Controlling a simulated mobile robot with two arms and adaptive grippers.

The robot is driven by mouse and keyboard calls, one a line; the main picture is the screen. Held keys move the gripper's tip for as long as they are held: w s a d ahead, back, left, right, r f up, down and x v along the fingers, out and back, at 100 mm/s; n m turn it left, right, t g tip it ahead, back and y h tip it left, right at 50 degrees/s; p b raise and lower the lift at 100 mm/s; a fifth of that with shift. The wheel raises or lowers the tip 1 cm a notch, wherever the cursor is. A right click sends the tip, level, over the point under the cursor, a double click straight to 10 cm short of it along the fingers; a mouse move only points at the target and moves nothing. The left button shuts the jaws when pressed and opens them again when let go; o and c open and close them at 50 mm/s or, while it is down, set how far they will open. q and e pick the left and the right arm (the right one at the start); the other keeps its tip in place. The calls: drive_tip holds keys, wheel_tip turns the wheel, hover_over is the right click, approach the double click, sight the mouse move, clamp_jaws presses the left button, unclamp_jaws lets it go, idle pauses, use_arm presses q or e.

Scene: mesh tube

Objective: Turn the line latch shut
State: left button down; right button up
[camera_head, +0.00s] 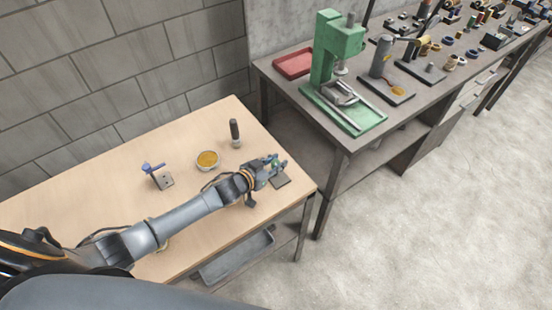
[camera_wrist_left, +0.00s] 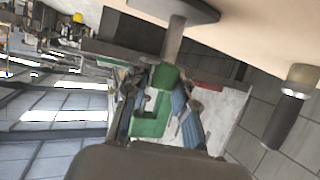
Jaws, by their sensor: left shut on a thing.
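My left gripper (camera_head: 276,168) is at the right end of the wooden table. It is shut on a small part above a dark flat base plate (camera_head: 281,182), which I take to be the line latch. In the left wrist view, which is upside down, a grey post (camera_wrist_left: 173,42) rises from the base (camera_wrist_left: 180,9) towards my fingers (camera_wrist_left: 160,115). The fingers and green shapes behind them overlap, so the latch's handle and its angle are not clear. My right gripper is not in view.
A dark upright handle (camera_head: 235,133), a round dish with yellow contents (camera_head: 207,160) and a grey block with a blue lever (camera_head: 161,180) stand on the wooden table (camera_head: 100,190). A green press (camera_head: 335,60) and red tray (camera_head: 293,64) are on the bench behind.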

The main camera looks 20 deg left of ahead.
use_arm(q)
drive_tip(key=shift+w+a+m+g+h+b, duration=0.1)
drive_tip(key=shift+m+g+h+b, duration=0.15)
drive_tip(key=shift+m+h, duration=0.35)
drive_tip(key=shift+w+a+m+g+h+b, duration=0.1)
drive_tip(key=shift+m+g+h, duration=0.25)
drive_tip(key=shift+m+h, duration=0.2)
drive_tip(key=m+g+h+b, duration=0.2)
drive_tip(key=m, duration=0.1)
drive_tip(key=shift+f+h, duration=0.1)
drive_tip(key=shift+h, duration=0.25)
drive_tip(key=m+g+h+b, duration=0.1)
drive_tip(key=m+g+b, duration=0.2)
drive_tip(key=g+b, duration=0.1)
drive_tip(key=m+g+h+b, duration=0.2)
drive_tip(key=m+g+b, duration=0.1)
drive_tip(key=b, duration=0.4)
drive_tip(key=shift+s+d+f+m+g, duration=0.15)
drive_tip(key=shift+s+d+m+g, duration=0.05)
drive_tip(key=shift+m+g, duration=0.25)
drive_tip(key=shift+r+m+g+b, duration=0.25)
drive_tip(key=shift+m+g+b, duration=0.4)
drive_tip(key=shift+b, duration=0.3)
drive_tip(key=c, duration=1.1)
unclamp_jaws()
drive_tip(key=shift+d, duration=0.1)
drive_tip(key=shift+o, duration=0.2)
drive_tip(key=v, duration=1.2)
